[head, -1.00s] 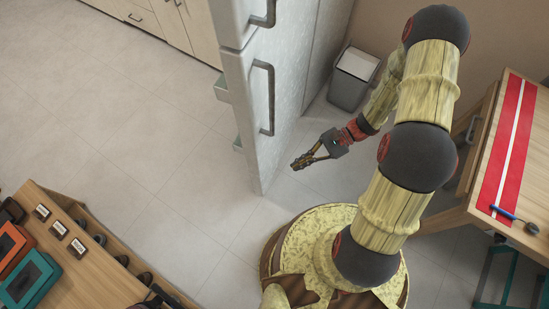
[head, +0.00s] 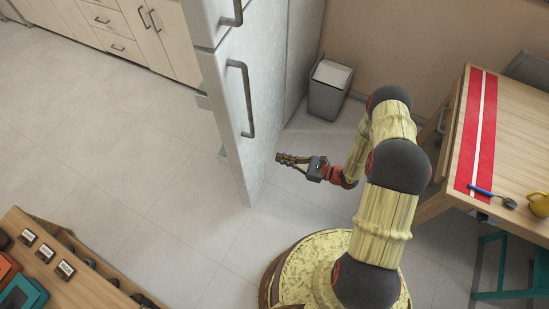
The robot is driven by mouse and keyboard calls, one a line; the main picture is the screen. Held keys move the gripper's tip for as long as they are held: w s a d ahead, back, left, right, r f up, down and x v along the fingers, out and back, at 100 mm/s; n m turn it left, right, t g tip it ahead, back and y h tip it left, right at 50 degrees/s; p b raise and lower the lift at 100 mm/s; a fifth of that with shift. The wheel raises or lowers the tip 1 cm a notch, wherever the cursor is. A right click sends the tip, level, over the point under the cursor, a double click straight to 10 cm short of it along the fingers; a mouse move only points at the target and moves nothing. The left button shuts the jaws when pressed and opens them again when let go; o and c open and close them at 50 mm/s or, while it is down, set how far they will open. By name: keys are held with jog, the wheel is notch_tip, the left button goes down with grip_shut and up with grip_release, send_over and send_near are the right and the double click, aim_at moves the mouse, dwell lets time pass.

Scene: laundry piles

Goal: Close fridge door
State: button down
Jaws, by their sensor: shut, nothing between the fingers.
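The fridge door (head: 238,130) stands swung open in the head view, seen nearly edge-on. Its outer face with a long dark vertical handle (head: 241,98) is turned to the right, and pale green shelf edges stick out on its left side. A second door section with its own handle (head: 232,14) shows above it, cut by the top edge. My gripper (head: 280,158) is shut and empty. It is on the right, outer-face side of the door, low near its bottom part, with fingers pointing left. Whether it touches the door I cannot tell.
A grey bin (head: 329,98) stands by the wall behind my arm. A wooden table (head: 515,130) with a red runner (head: 474,140) is at the right. A wooden desk (head: 25,270) is at the lower left. The tiled floor left of the door is clear.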

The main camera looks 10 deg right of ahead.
aim_at(245, 149)
jog(key=b+x, duration=0.2)
jog(key=x, duration=0.9)
jog(key=shift+a+f+b, duration=0.15)
jog(key=shift+a+b, duration=0.1)
jog(key=shift+b, duration=0.1)
jog(key=shift+w+a, duration=0.3)
jog(key=shift+a, duration=0.1)
jog(key=shift+a, duration=0.1)
